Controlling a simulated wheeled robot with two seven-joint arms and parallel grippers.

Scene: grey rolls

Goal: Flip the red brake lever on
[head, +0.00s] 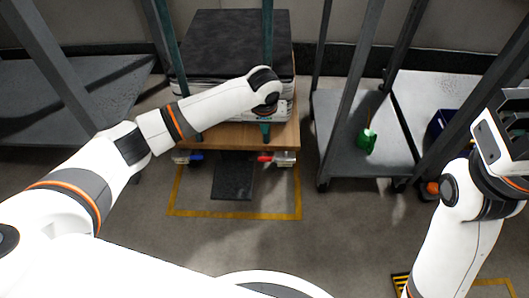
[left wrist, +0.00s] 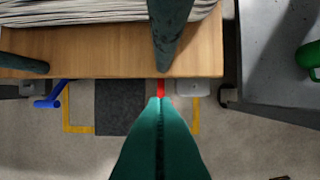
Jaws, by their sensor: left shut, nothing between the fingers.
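The red brake lever (head: 264,157) sticks out under the front edge of the wooden cart deck, at its right caster. It also shows in the left wrist view (left wrist: 160,88) as a small red strip just ahead of my fingertips, partly hidden; whether they touch it I cannot tell. My left gripper (head: 265,137), with teal fingers, reaches down in front of the deck edge just above the lever. In the left wrist view its fingers (left wrist: 160,102) are together and empty. My right gripper (head: 503,130) is at the right edge, far from the cart; its fingers do not show clearly.
A blue lever (head: 196,156) sits at the cart's left caster. The cart's wooden deck (head: 220,138) carries a dark-topped stack (head: 225,45) between teal posts. A grey cart (head: 345,140) with a green container (head: 367,140) stands at right.

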